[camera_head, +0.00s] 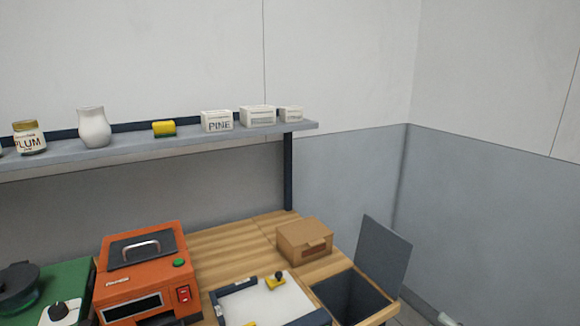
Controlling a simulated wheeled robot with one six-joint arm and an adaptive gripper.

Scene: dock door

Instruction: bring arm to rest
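My gripper is not in view, and no part of the arm can be made out for certain. A small pale piece (448,320) shows at the bottom edge, right of the bin; it is cut off and I cannot tell what it is. The wooden bench (220,244) fills the lower middle. On it stand an orange machine (143,275) with a handle on top, a closed cardboard box (304,241), and a white tray or board (275,303) with dark edges and a yellow piece with a black knob (277,282).
A dark open bin (350,297) with a raised grey lid (383,255) is at the bench's right end. A shelf (190,143) above holds a jar (29,137), white vase (94,128), sponge (164,128) and white boxes (217,121). A green mat (75,265) lies left.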

